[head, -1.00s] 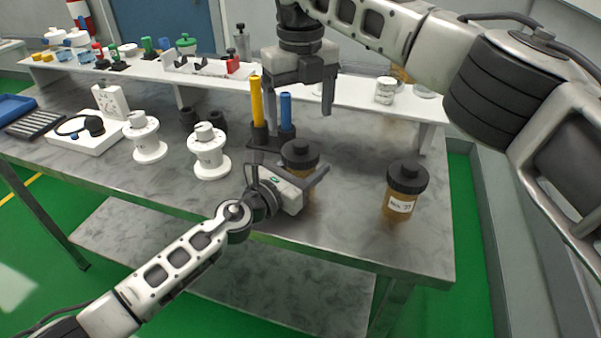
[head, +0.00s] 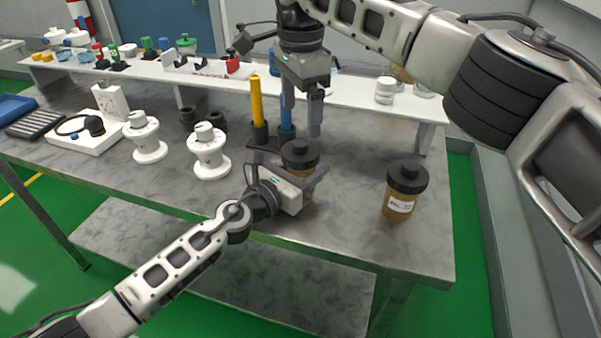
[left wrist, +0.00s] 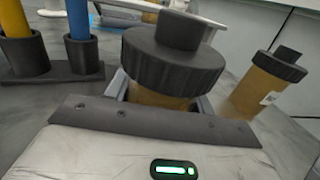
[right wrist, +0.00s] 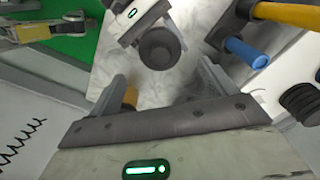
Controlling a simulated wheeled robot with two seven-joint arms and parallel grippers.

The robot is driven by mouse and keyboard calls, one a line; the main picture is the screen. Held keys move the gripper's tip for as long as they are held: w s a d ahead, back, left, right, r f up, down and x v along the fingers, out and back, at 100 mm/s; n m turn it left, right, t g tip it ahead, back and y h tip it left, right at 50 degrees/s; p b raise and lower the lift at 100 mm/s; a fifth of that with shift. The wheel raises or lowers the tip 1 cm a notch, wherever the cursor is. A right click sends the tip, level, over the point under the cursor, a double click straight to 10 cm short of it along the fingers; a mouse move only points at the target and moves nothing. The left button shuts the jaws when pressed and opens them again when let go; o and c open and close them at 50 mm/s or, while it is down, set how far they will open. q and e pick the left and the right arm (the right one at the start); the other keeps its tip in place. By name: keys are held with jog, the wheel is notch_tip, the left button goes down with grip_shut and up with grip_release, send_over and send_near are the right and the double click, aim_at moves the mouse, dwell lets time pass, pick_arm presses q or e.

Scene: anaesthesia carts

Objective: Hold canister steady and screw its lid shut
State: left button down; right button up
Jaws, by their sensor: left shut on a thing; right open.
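The amber canister with a black knobbed lid (head: 299,153) stands upright near the front of the grey table. My left gripper (head: 306,190) is shut around its body from the front; the left wrist view shows the lid (left wrist: 173,62) sitting on top, above the jaws. Whether the lid is tight cannot be seen. My right gripper (head: 302,118) points down, open and empty, above the lid and apart from it. In the right wrist view the lid (right wrist: 159,48) lies beyond the open fingers, slightly left of centre.
A second amber canister (head: 399,206) with a label and black lid stands to the right. Yellow (head: 256,100) and blue (head: 286,112) handles stand in a dark holder close behind the held canister. White spools (head: 209,158) stand to the left. A white shelf (head: 345,90) runs along the back.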

aim_at(300, 142)
dwell(0.4)
jog(key=shift+f, duration=4.05)
